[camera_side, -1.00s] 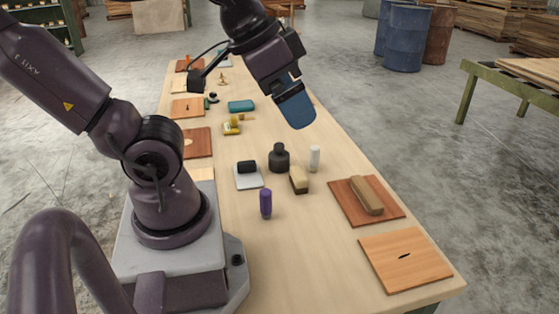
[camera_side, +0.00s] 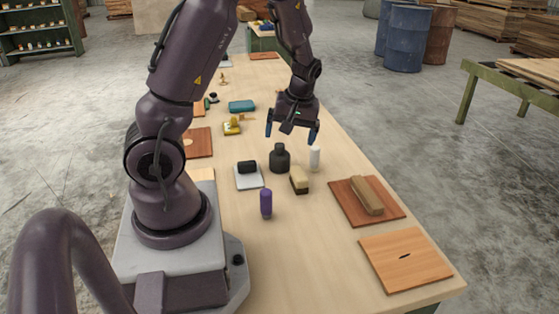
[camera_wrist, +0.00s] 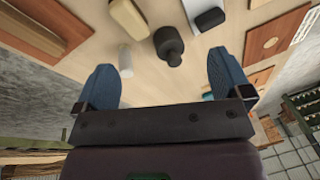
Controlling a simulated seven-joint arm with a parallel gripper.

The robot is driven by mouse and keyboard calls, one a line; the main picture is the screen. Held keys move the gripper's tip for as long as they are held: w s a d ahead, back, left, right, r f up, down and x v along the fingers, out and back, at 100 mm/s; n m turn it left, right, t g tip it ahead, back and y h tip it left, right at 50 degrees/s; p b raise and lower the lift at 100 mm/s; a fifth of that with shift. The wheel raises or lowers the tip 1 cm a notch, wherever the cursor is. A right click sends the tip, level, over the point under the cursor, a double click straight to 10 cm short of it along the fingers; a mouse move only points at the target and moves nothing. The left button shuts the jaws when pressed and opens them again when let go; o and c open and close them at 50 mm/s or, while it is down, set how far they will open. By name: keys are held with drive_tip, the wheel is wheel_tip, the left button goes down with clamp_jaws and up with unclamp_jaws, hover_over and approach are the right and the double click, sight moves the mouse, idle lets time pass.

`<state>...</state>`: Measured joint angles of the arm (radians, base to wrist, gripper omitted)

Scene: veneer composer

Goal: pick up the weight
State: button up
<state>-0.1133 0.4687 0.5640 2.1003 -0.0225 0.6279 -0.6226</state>
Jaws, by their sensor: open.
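The weight (camera_side: 280,159) looks like a dark, squat cylinder with a narrower knob on top. It stands upright on the table, near the middle of the side view. It also shows in the wrist view (camera_wrist: 168,42), at the upper middle between the two fingers. My gripper (camera_side: 291,136) is open, with its blue fingers pointing down and spread wide. It is above and apart from the weight, seemingly a little behind it in the side view. Nothing is between the fingers, which also show in the wrist view (camera_wrist: 162,66).
A white cylinder (camera_side: 315,158) stands close right of the weight, and a tan-and-dark block (camera_side: 299,180) close in front. A black roll on a grey plate (camera_side: 249,183) is to the left. A purple cylinder (camera_side: 266,204) stands nearer. The table's (camera_side: 310,250) front middle is clear.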

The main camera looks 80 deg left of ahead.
sight(281, 145)
drive_tip(key=w+a+n+y, duration=0.2)
drive_tip(key=a+n, duration=0.4)
drive_tip(key=a, duration=0.1)
drive_tip(key=x, duration=1.3)
drive_tip(key=shift+s+a+f, duration=0.1)
drive_tip(key=shift+s+f, duration=0.1)
drive_tip(key=shift+f, duration=0.05)
drive_tip(key=shift+c, duration=0.4)
clamp_jaws()
drive_tip(key=shift+r, duration=0.15)
